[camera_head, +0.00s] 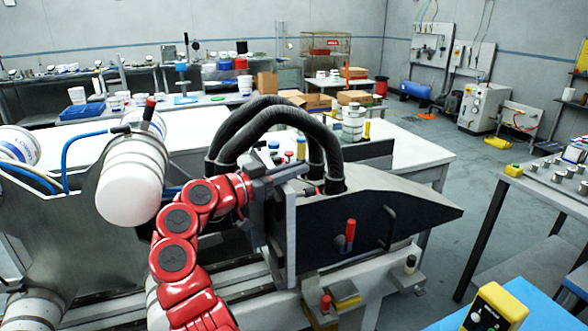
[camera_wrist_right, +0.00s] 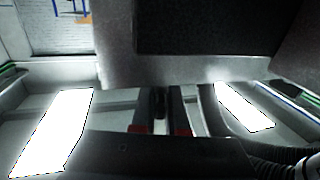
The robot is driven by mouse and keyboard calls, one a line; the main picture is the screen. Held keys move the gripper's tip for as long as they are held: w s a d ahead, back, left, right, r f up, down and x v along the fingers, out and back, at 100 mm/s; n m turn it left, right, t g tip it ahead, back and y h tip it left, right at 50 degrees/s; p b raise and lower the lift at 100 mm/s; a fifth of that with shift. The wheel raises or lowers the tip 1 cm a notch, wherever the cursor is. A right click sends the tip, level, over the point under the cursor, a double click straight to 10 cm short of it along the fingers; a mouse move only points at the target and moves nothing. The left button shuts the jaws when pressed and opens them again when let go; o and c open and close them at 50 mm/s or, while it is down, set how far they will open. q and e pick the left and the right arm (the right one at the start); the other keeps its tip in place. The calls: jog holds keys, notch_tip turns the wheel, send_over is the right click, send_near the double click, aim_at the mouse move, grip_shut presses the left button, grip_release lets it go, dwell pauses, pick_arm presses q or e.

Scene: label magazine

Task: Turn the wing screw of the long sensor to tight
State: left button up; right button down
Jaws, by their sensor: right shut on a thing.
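My right gripper (camera_head: 266,190), at the end of the red arm, is at the left side of the grey machine head (camera_head: 340,225), under the black hoses. In the right wrist view its two dark fingers (camera_wrist_right: 162,124), with red patches, are close together. They are shut on a small dark part (camera_wrist_right: 160,103) between them, apparently the wing screw. Its wings and angle are too dark to make out. The gripper and machine body hide this spot in the head view. I cannot pick out the long sensor for sure. My left gripper is not in view.
Thick black hoses (camera_head: 285,108) arch just above the right gripper. A large white roll (camera_head: 134,180) is left of the arm. A yellow box (camera_head: 496,309) sits at the lower right.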

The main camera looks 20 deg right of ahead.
jog(key=c, duration=0.9)
grip_release()
jog(key=shift+c, duration=0.2)
jog(key=shift+t, duration=0.3)
